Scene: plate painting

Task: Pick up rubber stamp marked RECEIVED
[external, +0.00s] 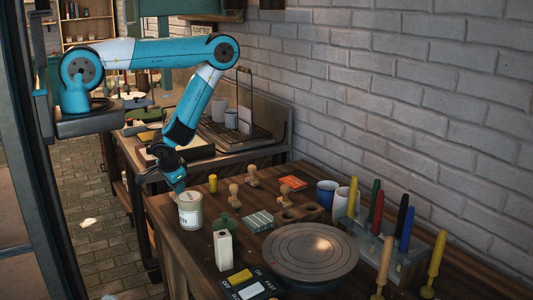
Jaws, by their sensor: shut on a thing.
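My gripper (179,187) is at the table's left end, pointing down, with its tips right at the top left of a cream can (190,212) with dark lettering ending in "EN". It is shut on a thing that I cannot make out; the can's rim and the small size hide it. Wooden-handled rubber stamps stand on the table to the right of the gripper: one (234,195) nearest, one (252,177) farther back, and one (285,191) further right. No marking on them is readable, so I cannot tell which is marked RECEIVED.
A yellow cylinder (213,184), a green bottle (225,224), a white block bottle (223,250) and a grey ribbed block (258,221) stand close by. A round turntable (310,252), cups (326,193) and a rack of coloured-handled tools (390,258) fill the right. A brick wall bounds the back.

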